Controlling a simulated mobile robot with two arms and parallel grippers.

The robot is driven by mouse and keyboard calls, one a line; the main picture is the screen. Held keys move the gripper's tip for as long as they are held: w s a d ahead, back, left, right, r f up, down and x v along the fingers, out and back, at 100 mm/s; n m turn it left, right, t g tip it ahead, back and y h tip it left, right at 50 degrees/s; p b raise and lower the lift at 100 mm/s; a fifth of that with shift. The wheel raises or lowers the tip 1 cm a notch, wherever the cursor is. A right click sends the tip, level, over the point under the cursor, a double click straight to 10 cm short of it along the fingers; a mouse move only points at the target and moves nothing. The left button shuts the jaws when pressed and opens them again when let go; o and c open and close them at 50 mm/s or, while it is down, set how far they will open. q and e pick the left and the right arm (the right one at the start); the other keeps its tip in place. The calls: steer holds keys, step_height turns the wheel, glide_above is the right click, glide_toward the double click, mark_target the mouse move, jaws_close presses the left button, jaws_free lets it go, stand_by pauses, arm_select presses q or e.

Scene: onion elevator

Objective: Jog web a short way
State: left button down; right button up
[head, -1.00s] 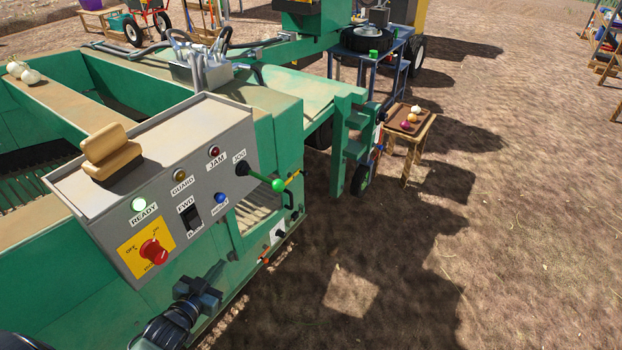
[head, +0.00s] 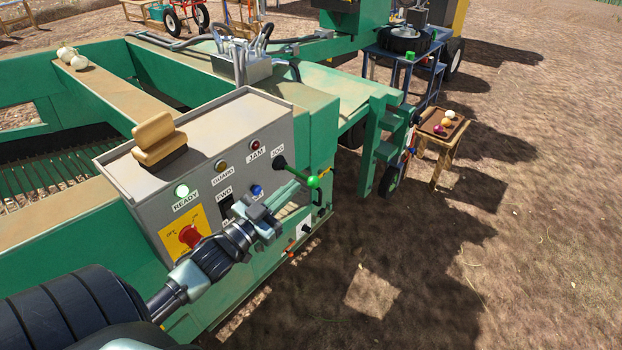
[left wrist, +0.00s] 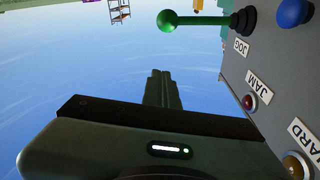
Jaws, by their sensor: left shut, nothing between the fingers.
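The lever also shows at the top of the left wrist view (left wrist: 205,20). My left gripper (head: 298,187) is shut and empty, in front of the panel, its tips just beside the green ball. In the left wrist view its fingers (left wrist: 163,74) point towards the lever, with a visible gap. My right gripper is not in view.
My gripper partly covers the area by the blue button (head: 257,190) and the black FWD switch (head: 226,204). A red knob (head: 189,236) sits lower left. Open dirt ground is at right.

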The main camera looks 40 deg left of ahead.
arm_select(q)
steer(key=r+p, duration=0.2)
glide_above(310, 180)
steer(key=s+d, duration=0.1)
steer(key=d, duration=0.1)
steer(key=f, duration=0.2)
steer(key=a+f, duration=0.1)
steer(key=f, duration=0.1)
steer(key=shift+a+f, duration=0.1)
steer(key=shift+f, duration=0.15)
steer(key=shift+f, duration=0.1)
